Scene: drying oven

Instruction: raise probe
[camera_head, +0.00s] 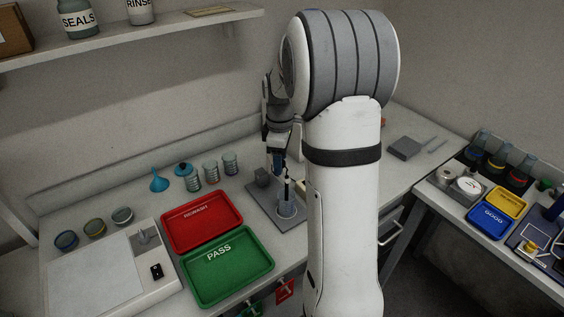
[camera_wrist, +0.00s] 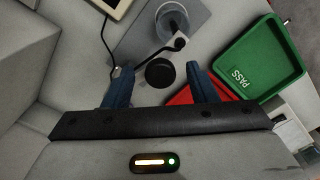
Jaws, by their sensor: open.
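The probe (camera_wrist: 179,43) shows in the wrist view as a small dark head with a pale rim beside the beaker (camera_wrist: 172,24). A thin dark arm runs from it toward a round black knob (camera_wrist: 160,72). My gripper (camera_wrist: 160,84) is open, its two blue fingers on either side of the knob with gaps to both. In the head view my gripper (camera_head: 276,162) hangs above the grey stand plate (camera_head: 261,216). The beaker (camera_head: 287,208) stands on that plate. My arm hides part of the stand, and I cannot tell how deep the probe sits.
A green PASS tray (camera_head: 228,266) and a red REWASH tray (camera_head: 201,222) lie left of the stand. Several small jars and a blue funnel (camera_head: 159,181) stand behind. A cable (camera_wrist: 106,38) runs near one finger. Blue and yellow trays are on the right bench.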

